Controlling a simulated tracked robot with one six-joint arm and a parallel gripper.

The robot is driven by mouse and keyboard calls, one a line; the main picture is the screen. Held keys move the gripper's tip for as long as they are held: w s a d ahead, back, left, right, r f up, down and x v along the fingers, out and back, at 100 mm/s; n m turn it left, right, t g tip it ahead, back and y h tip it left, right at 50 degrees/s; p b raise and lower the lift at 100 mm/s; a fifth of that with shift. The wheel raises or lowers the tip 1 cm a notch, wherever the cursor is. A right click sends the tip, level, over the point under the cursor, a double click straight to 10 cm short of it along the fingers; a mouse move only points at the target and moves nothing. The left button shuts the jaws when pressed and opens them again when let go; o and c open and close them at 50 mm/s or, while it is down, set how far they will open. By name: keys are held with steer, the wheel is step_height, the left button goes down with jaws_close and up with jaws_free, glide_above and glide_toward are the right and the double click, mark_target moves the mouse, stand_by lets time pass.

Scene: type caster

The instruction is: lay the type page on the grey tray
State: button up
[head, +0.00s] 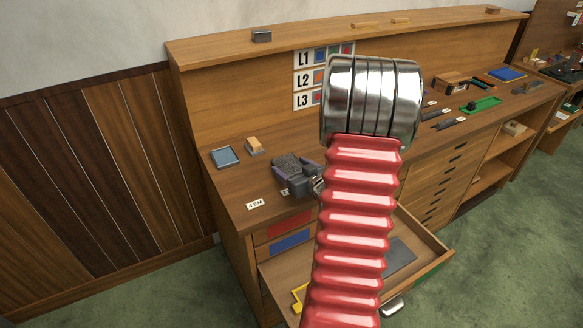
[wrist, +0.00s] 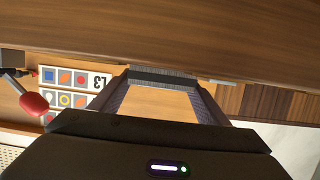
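My gripper (head: 290,170) is above the left part of the bench top, left of my red arm. In the wrist view, its two fingers (wrist: 163,88) stand apart with a dark grey bar-like block (wrist: 163,78) spanning their tips. This looks like the type page, seen edge-on and held; its grey textured face (head: 287,162) shows in the head view. A flat slate-grey piece (head: 400,256), which looks like the grey tray, lies in the open drawer. My arm hides its left part.
The drawer (head: 436,246) stands pulled out below the bench and has a yellow piece (head: 299,298) inside. A blue-grey framed dish (head: 224,157) and a tan block (head: 254,145) are on the bench's left. A red knob (wrist: 33,105) shows in the wrist view. Green and blue trays lie farther right.

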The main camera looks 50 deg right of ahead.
steer(key=o, duration=0.3)
steer(key=shift+s, duration=0.1)
steer(key=v, duration=1.3)
steer(key=shift+s+r, duration=0.25)
steer(key=shift+s, duration=0.05)
steer(key=shift+w, duration=0.1)
stand_by(0.4)
